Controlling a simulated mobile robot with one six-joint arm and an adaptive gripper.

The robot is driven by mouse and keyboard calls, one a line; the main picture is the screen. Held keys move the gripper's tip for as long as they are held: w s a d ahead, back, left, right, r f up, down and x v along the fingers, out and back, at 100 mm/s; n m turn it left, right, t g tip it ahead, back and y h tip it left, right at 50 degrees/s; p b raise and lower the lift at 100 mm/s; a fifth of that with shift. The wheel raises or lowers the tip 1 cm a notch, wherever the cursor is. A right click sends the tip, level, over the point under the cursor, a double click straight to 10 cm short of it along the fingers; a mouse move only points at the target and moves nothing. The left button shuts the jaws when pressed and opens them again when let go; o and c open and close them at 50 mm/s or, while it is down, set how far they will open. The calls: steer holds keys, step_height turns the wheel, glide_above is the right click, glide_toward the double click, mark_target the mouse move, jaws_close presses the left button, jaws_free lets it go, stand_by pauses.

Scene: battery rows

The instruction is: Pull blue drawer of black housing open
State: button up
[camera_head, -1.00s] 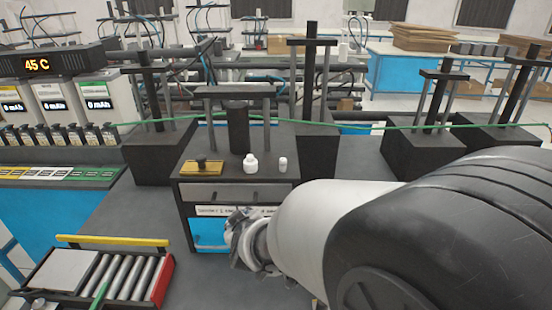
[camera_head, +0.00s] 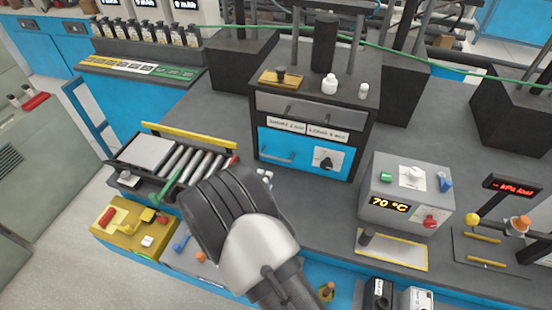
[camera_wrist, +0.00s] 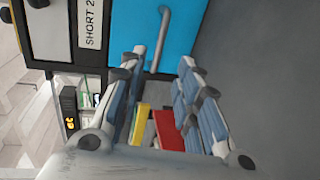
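The black housing (camera_head: 367,120) stands on the grey bench in the head view. Its blue drawer (camera_head: 335,172) is shut, below two white labels, with a bar handle (camera_head: 277,158) on the left and a black knob (camera_head: 326,161) on the right. In the wrist view the blue drawer front (camera_wrist: 190,35) and its handle (camera_wrist: 163,35) show beyond my gripper (camera_wrist: 164,58). My gripper is open and empty, with the handle's lower end appearing between the fingertips. I cannot tell the remaining gap. In the head view my arm mostly hides the gripper.
A grey upper drawer (camera_head: 345,112) sits above the labels. A roller tray (camera_head: 150,152) with a yellow bar stands left of the housing. A grey heater box reading 70 °C (camera_head: 405,190) stands on the right. Bare bench lies between the housing and this box.

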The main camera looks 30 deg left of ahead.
mark_target(275, 159)
steer(key=b+x, duration=0.2)
steer(key=x, duration=1.2)
steer(key=shift+b, duration=0.3)
steer(key=shift+s, duration=0.1)
jaws_close()
